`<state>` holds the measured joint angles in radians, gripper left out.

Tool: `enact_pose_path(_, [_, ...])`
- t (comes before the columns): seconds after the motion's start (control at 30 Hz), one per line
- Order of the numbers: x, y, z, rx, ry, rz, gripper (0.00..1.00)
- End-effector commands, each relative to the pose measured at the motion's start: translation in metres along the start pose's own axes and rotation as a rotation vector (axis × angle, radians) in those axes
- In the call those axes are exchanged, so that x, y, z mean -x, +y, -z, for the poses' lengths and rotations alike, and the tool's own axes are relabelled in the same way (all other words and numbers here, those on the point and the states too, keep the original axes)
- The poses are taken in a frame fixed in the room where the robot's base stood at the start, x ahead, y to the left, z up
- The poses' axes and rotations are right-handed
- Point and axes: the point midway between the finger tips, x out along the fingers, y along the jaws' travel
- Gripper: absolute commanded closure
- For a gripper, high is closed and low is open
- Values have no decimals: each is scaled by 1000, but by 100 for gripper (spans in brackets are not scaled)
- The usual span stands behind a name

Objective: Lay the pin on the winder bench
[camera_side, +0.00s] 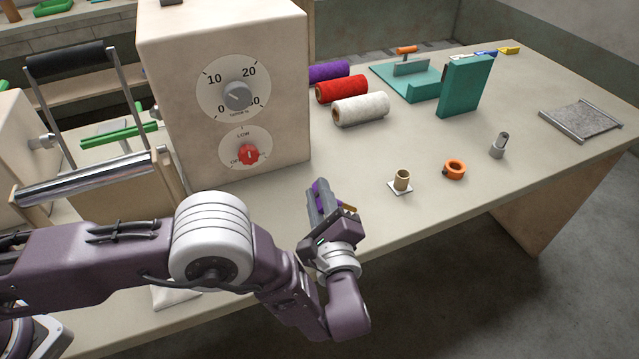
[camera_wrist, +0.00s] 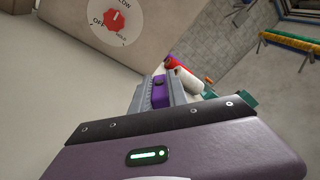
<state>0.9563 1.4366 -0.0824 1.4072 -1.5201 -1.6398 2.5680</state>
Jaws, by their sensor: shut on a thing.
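My gripper (camera_side: 322,190) is over the front of the bench (camera_side: 440,222), below and right of the dial box. A small brass-coloured piece (camera_side: 348,209) shows beside the fingers. I cannot tell whether the pin touches the bench.
A tan box (camera_side: 275,110) with two dials stands close behind my gripper. A brass tube on a white plate (camera_side: 402,181), an orange ring (camera_side: 454,169) and a grey post (camera_side: 499,147) stand to the right. White (camera_side: 360,109) and red (camera_side: 341,88) spools lie behind.

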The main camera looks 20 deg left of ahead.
Motion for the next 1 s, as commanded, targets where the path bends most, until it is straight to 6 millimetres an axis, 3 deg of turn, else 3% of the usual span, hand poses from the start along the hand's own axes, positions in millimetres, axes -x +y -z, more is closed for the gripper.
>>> enact_pose_path(0.13, [0,0,0,0,0,1,100])
enact_pose_path(0.17, [0,0,0,0,0,1,76])
enact_pose_path(0.27, [0,-1,0,0,0,1,57])
enact_pose_path(0.3, [0,-1,0,0,0,1,55])
enact_pose_path(0.6, [3,-1,0,0,1,1,55])
enact_pose_path(0.9, [59,-1,0,0,2,1,55])
enact_pose_path(1.0, [69,-1,0,-1,1,1,55])
